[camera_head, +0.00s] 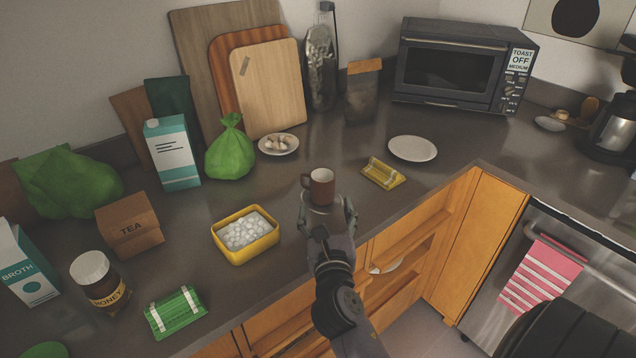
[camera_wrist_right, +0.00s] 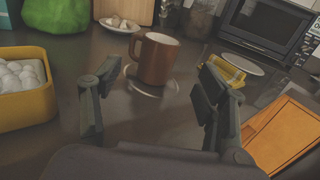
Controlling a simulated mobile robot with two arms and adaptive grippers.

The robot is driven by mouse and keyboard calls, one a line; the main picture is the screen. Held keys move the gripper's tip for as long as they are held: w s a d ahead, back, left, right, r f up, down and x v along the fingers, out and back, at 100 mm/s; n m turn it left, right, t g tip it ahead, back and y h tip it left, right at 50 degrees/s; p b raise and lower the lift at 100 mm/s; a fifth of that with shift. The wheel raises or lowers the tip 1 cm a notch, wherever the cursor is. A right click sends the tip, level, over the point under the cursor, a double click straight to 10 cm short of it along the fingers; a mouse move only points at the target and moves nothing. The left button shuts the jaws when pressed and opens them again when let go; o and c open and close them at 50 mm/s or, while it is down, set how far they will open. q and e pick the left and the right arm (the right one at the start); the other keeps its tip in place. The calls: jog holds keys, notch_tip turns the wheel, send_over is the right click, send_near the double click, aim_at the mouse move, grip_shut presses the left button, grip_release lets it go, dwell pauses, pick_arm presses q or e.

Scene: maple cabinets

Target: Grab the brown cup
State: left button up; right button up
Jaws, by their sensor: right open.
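My right gripper (camera_head: 327,203) is open and points at the cup from the front. My left gripper is not in either view.
A yellow tub (camera_head: 245,252) of white lumps is left of the cup. A yellow packet (camera_head: 383,173) lies to its right, with a white plate (camera_head: 412,148) behind. A small plate (camera_head: 290,147) with food stands behind the cup. Open cabinet drawers (camera_head: 405,245) are below the counter edge.

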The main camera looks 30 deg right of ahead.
aim_at(324, 188)
jog(key=x, duration=0.3)
jog(key=shift+w+d, duration=0.1)
jog(key=shift+w, duration=0.1)
jog(key=shift+x, duration=0.75)
jog(key=x, duration=0.2)
jog(key=p+x, duration=0.1)
jog(key=shift+w+d+f, duration=0.25)
jog(key=shift+w+d, duration=0.05)
jog(key=shift+d, duration=0.05)
jog(key=shift+w+d, duration=0.15)
jog(key=shift+w, duration=0.2)
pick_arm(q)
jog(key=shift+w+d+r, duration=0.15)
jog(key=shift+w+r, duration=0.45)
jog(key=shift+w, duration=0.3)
pick_arm(e)
jog(key=c, duration=1.3)
